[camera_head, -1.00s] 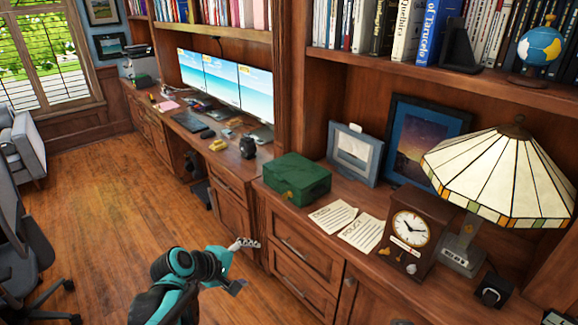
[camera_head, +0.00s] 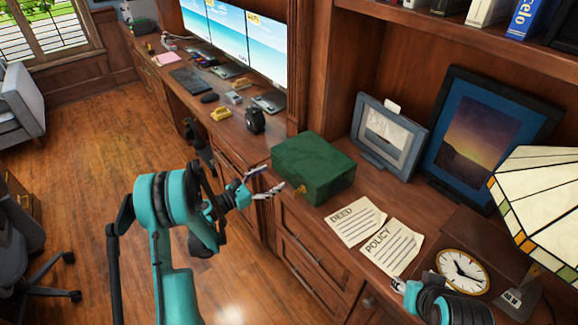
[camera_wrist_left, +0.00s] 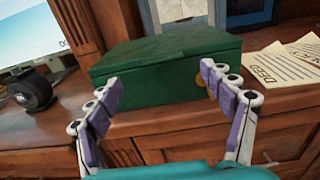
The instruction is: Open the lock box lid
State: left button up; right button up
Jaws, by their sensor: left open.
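The green lock box (camera_head: 314,166) sits on the wooden counter with its lid shut. A small brass-coloured latch (camera_head: 299,190) shows low on its front. My left gripper (camera_head: 272,188) is open and empty, just in front of the box and apart from it. In the left wrist view the box (camera_wrist_left: 165,68) lies ahead, beyond and between the open fingers (camera_wrist_left: 160,88). The right finger partly covers the latch there. Part of my right arm shows at the lower right of the head view, near the clock; its fingers cannot be made out.
Two papers, a deed (camera_head: 355,221) and a policy (camera_head: 391,247), lie right of the box. Picture frames (camera_head: 387,137) stand behind it. A clock (camera_head: 462,270) and a stained-glass lamp (camera_head: 540,205) are at the right. A black object (camera_head: 255,121) and monitors stand left.

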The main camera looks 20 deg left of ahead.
aim_at(287, 169)
pick_arm(q)
jog(key=b+x, duration=0.1)
jog(key=x, duration=0.4)
jog(key=shift+w+d+f, duration=0.1)
jog(key=shift+d, duration=0.05)
jog(key=shift+w+d+b, duration=0.3)
jog(key=shift+w, duration=0.1)
jog(key=c, duration=1.6)
jog(key=shift+r, duration=0.25)
jog(key=shift+c, duration=0.5)
